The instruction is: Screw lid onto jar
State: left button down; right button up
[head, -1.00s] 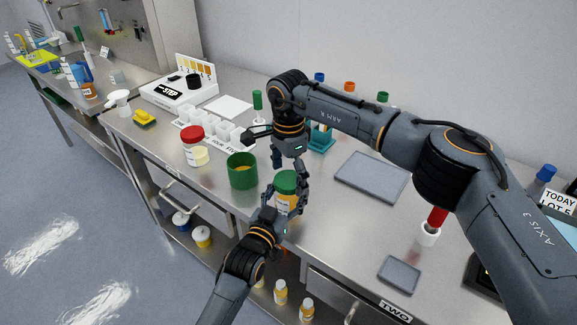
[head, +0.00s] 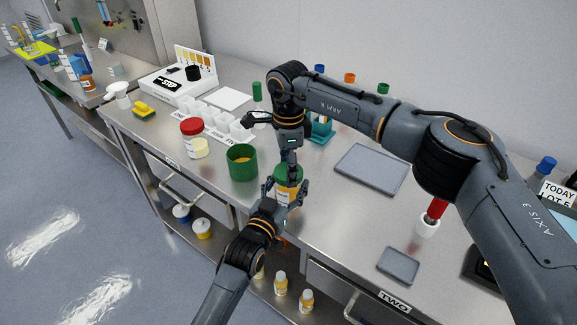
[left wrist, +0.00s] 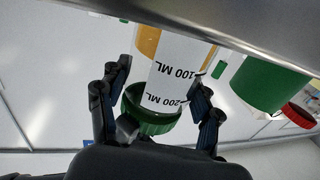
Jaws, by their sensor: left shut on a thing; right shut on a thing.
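The jar (head: 284,197) stands upright near the front edge of the bench, with a green lid (head: 287,175) on its top. My left gripper (head: 289,190) is shut around the jar's side from the front. In the left wrist view the jar (left wrist: 183,65) appears upside down, with "100 ML" and "200 ML" on its white label and the green lid (left wrist: 150,118) at its lower end, between my left fingers (left wrist: 162,78). My right gripper (head: 289,164) points down from above, shut on the lid; its fingertips are partly hidden. I cannot tell how far the lid is threaded.
A green open container (head: 242,163) stands close left of the jar. A red-lidded jar (head: 193,137) and white cups (head: 212,118) are further left. A grey tray (head: 372,168) lies to the right. The bench front edge is close below the jar.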

jog(key=m, duration=0.7)
jog(key=shift+m, duration=0.4)
jog(key=m, duration=0.6)
jog(key=shift+m, duration=0.3)
jog(key=o, duration=1.3)
jog(key=shift+r, duration=2.25)
jog(key=shift+o, duration=0.3)
